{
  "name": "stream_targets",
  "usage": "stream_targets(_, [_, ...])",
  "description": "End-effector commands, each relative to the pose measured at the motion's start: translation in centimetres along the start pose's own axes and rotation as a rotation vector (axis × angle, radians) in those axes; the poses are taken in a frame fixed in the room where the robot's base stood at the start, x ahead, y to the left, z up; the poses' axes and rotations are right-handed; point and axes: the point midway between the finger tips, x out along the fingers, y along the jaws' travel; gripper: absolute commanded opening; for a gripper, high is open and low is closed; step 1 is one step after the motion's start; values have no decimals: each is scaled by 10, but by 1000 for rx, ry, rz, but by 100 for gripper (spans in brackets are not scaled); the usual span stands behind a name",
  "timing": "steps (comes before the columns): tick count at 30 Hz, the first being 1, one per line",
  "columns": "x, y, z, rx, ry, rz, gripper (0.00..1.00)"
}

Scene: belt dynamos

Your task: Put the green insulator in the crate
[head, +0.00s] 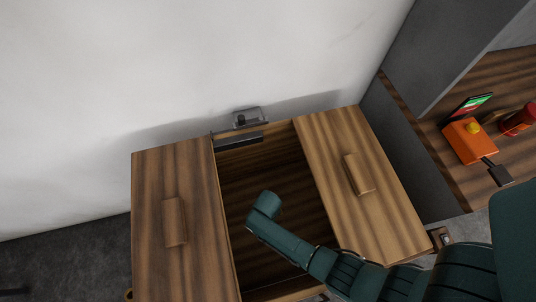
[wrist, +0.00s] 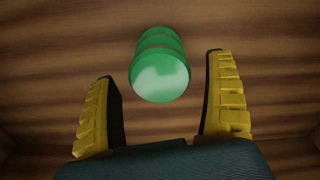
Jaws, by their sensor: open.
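The green insulator (wrist: 160,72) is a ribbed cylinder over a wood-grained surface in the wrist view, its rounded end toward the camera. My gripper (wrist: 160,66) is open, its two yellow fingers with black pads on either side of the insulator in the picture, with gaps on both sides. I cannot tell how far below the tips it lies. In the head view my arm reaches over a wooden box (head: 228,215) with an open middle. The insulator and my fingers are hidden there. I see no other container that is clearly the crate.
Wooden panels with handles, a left panel (head: 160,225) and a right panel (head: 345,165), flank the opening. A small grey metal fitting (head: 247,118) is at its back edge by the white wall. At right, a wooden shelf holds an orange box (head: 468,143) and a red object (head: 517,121).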

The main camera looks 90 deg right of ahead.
Motion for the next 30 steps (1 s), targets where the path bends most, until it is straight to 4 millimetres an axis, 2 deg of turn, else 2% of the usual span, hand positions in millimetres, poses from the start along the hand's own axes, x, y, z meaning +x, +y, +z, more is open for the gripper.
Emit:
stream_targets(1, [-20, 0, 0, 0, 3, -1, 85])
stream_targets(6, [-65, 0, 0, 0, 2, -1, 85])
stream_targets(12, [-97, 0, 0, 0, 1, -1, 85])
stream_targets(16, [-103, 0, 1, 0, -1, 1, 85])
stream_targets(30, [-102, 0, 0, 0, 0, 0, 85])
